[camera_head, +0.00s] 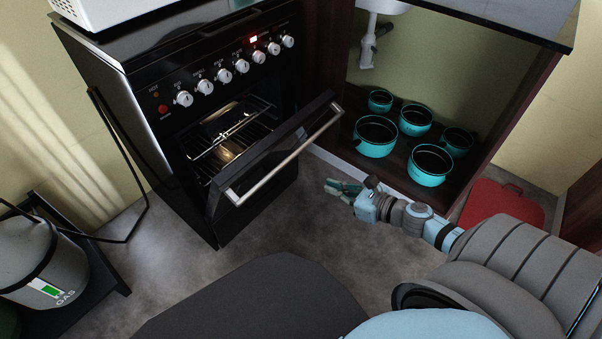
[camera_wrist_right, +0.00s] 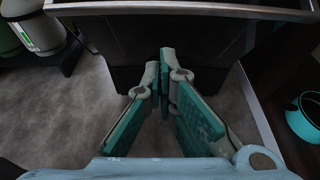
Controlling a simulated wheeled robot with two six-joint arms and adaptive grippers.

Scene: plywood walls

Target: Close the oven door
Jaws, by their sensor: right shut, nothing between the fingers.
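The black oven (camera_head: 130,90) stands at the upper left of the head view. Its door (camera_head: 262,163) is partly open and tilts outward, with a lit rack (camera_head: 225,140) visible inside. A silver handle bar (camera_head: 290,158) runs along the door's top edge. My right gripper (camera_head: 328,187) is in front of the oven, to the right of and below the handle, apart from it in the head view. In the wrist view its fingers (camera_wrist_right: 165,58) are shut together and empty, with the oven's dark front behind them. My left gripper is not in view.
An open cabinet to the right holds several teal pots (camera_head: 375,135). A red object (camera_head: 500,205) lies at far right. A gas cylinder (camera_head: 45,260) stands on a black stand at left. Grey floor (camera_head: 300,235) before the oven is clear.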

